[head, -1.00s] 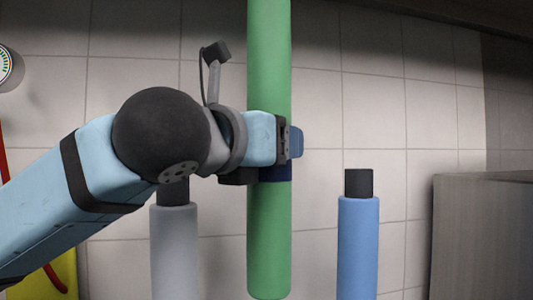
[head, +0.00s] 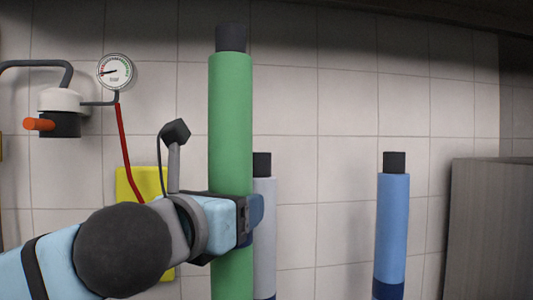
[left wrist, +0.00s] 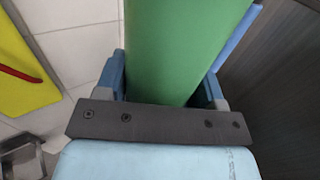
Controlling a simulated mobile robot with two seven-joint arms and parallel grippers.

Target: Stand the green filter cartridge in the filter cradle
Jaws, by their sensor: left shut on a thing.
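The green filter cartridge (head: 230,125) is a tall green cylinder with a dark cap, upright in the head view. My left gripper (head: 250,218) is shut around its lower part. In the left wrist view the green cartridge (left wrist: 180,45) fills the space between the two blue fingers of my left gripper (left wrist: 165,85). The cartridge's bottom end is below the head view. I cannot make out the filter cradle as such. My right gripper is in neither view.
A grey cartridge (head: 265,230) stands partly behind the green one. A blue cartridge (head: 393,220) stands to the right. A pressure gauge (head: 115,71), a valve with an orange handle (head: 40,124) and a yellow panel (head: 140,183) are at left. A grey cabinet (head: 490,230) stands at far right.

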